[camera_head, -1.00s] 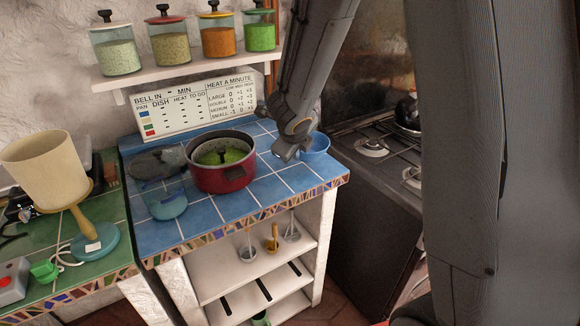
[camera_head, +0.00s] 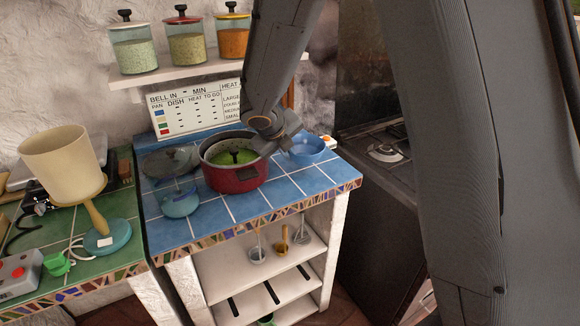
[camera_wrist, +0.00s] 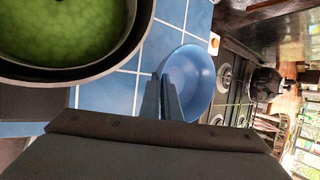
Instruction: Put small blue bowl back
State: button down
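The small blue bowl (camera_head: 308,150) is over the right side of the blue-tiled counter (camera_head: 290,193), right of the red pot (camera_head: 232,178). In the wrist view the bowl (camera_wrist: 195,82) is beyond the fingertips. My gripper (camera_wrist: 162,80) has its two fingers close together at the bowl's near left rim, one on each side of it, and looks shut on the rim. In the head view the fingers (camera_head: 288,149) are partly hidden. The gap between bowl and counter is hard to judge.
The red pot holds green contents; in the wrist view the pot (camera_wrist: 140,35) is close on the left. A dark stove (camera_head: 385,155) is right of the counter. A shelf (camera_head: 180,76) with jars is above.

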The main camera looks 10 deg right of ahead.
jog(key=shift+f, duration=2)
jog(key=c, duration=2.4)
grip_release()
jog(key=shift+f+b, duration=0.2)
jog(key=shift+b, duration=0.1)
jog(key=shift+c, duration=0.2)
jog(key=o, duration=0.4)
jog(key=shift+o, duration=0.2)
jog(key=shift+r, duration=0.1)
